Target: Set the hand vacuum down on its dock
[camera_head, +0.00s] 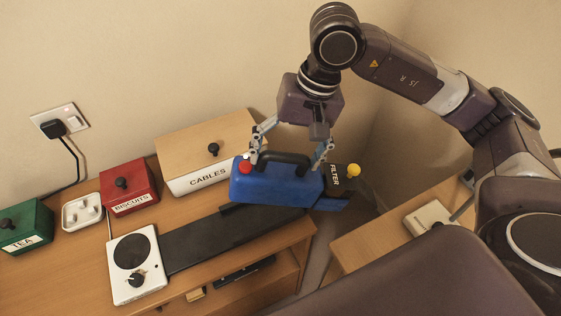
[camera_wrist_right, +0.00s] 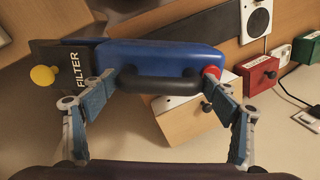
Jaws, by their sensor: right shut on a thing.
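The hand vacuum (camera_head: 275,186) is blue, with a black handle, a red button and a dark FILTER end with a yellow knob. My right gripper (camera_head: 287,158) is shut on its handle from above, one finger near each end. In the right wrist view the vacuum (camera_wrist_right: 165,60) lies across the gripper (camera_wrist_right: 160,88). It appears to be held above the right end of a long dark flat plate (camera_head: 205,243), which looks like the dock. The vacuum hides part of that end. I cannot tell the gap beneath it. My left gripper is not in view.
A white unit with a black disc and knob (camera_head: 137,265) adjoins the plate's left end. Behind stand the CABLES box (camera_head: 200,181), red BISCUITS box (camera_head: 128,200), white tray (camera_head: 82,212) and green TEA box (camera_head: 27,240). A gap separates this desk from another surface (camera_head: 375,237).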

